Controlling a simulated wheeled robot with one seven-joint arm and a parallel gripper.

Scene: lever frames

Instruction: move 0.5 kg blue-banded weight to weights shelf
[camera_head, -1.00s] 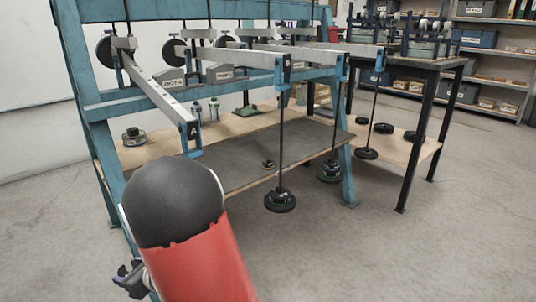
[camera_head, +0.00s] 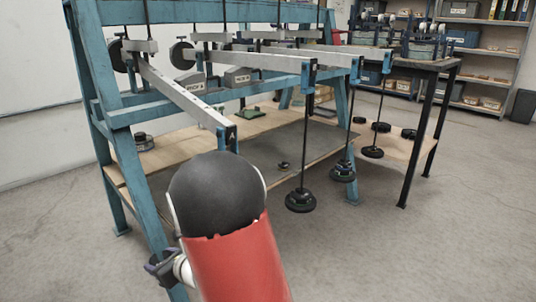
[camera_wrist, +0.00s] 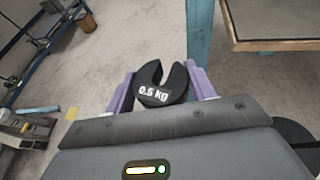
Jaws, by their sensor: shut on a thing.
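A dark slotted weight marked "0.5 KG" (camera_wrist: 175,90) is in the wrist view, its slot facing away from the palm. My gripper (camera_wrist: 162,84) is shut on it, with one purple finger on each side. No blue band shows on its visible face. In the head view, part of my gripper (camera_head: 160,268) shows at the lower left beside my arm; the weight cannot be made out there. A wooden lower shelf (camera_head: 180,150) runs under the blue lever frame and bears a dark stacked weight (camera_head: 144,142). Which surface is the weights shelf is not labelled.
The blue frame's post (camera_head: 145,205) stands close to my arm; a blue post (camera_wrist: 199,35) also shows ahead in the wrist view, beside a wooden board (camera_wrist: 270,20). Dark weights (camera_head: 300,201) hang on rods from the levers. A side table (camera_head: 440,66) stands right. Front floor is clear.

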